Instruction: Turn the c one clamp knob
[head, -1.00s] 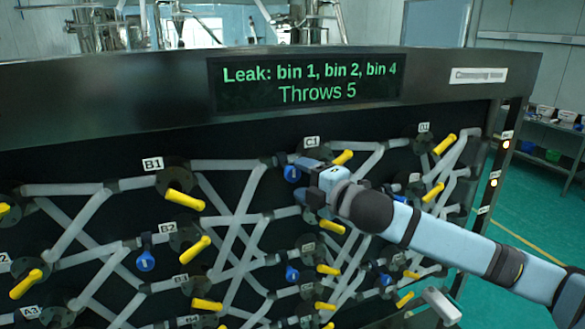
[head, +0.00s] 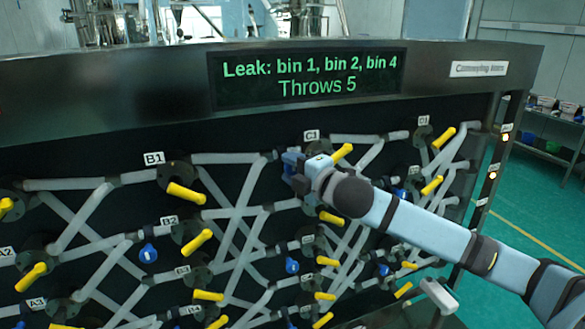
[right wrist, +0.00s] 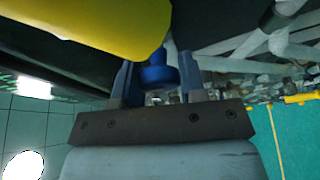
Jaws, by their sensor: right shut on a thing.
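The C1 label (head: 311,135) sits above a valve with a yellow handle (head: 342,153) on the dark panel. My right gripper (head: 292,170) is at the C1 clamp, left of that handle, and hides most of it. In the right wrist view, the blue clamp knob (right wrist: 157,77) lies between the two fingers of my right gripper (right wrist: 155,68), which is shut on it. A large yellow handle (right wrist: 90,25) fills the upper left of that view. My left gripper is not in view.
Other yellow handles, such as the one by B1 (head: 184,193), and blue knobs (head: 148,253) (head: 292,266) stick out among grey pipes. The display (head: 305,77) reads "Leak: bin 1, bin 2, bin 4" and "Throws 5". Shelving (head: 550,130) stands at far right beyond clear green floor.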

